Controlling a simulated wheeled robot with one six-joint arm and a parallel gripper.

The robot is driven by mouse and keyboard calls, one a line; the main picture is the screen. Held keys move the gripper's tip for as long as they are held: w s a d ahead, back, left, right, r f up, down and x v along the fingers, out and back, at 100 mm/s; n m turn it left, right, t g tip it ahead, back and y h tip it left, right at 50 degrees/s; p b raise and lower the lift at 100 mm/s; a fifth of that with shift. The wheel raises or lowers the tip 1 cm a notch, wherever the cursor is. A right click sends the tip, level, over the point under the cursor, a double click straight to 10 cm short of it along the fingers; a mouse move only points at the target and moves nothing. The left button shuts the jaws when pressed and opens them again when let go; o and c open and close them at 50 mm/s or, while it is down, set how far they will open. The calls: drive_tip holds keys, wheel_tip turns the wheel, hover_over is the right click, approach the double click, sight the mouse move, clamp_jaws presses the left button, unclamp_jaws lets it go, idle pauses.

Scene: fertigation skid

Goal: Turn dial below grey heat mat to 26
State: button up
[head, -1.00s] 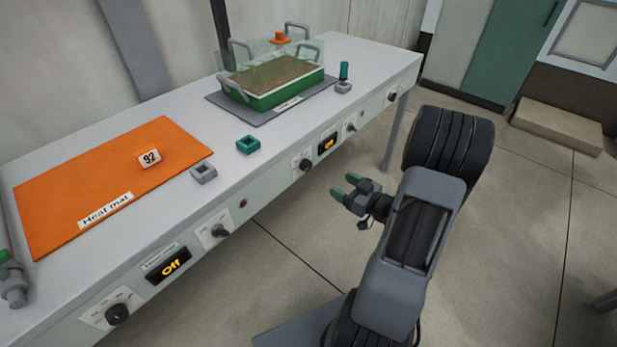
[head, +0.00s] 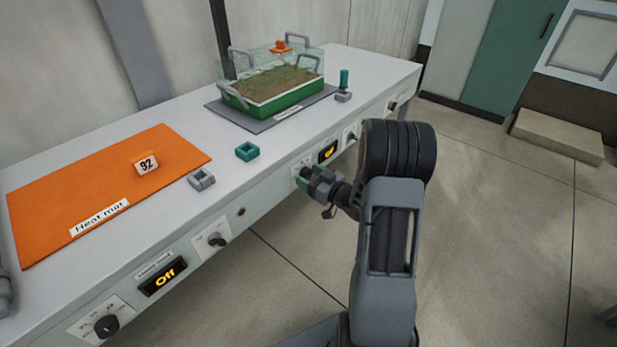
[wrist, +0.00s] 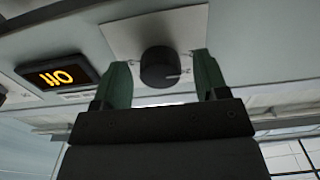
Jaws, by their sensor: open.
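The grey heat mat (head: 211,106) lies at the far end of the bench under a green tray of soil (head: 280,95). On the bench front below it, a black dial (wrist: 158,66) sits on a pale plate, beside a display (head: 327,152) lit with orange characters. In the wrist view this display (wrist: 57,76) reads "Off", upside down. My gripper (head: 312,180) is at this dial. In the wrist view my open gripper (wrist: 160,80) has one green finger on each side of the dial, with gaps visible. The dial's scale is not readable, and the gripper partly covers it in the head view.
An orange heat mat (head: 60,205) lies nearer, with tag 92 (head: 146,164). Below it are another "Off" display (head: 163,277) and dials (head: 217,240) (head: 107,326). Another dial (head: 351,137) sits right of the far display. The floor (head: 500,230) beside the bench is clear.

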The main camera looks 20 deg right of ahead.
drive_tip(key=shift+w+a, duration=0.15)
drive_tip(key=shift+w, duration=0.15)
drive_tip(key=c, duration=0.9)
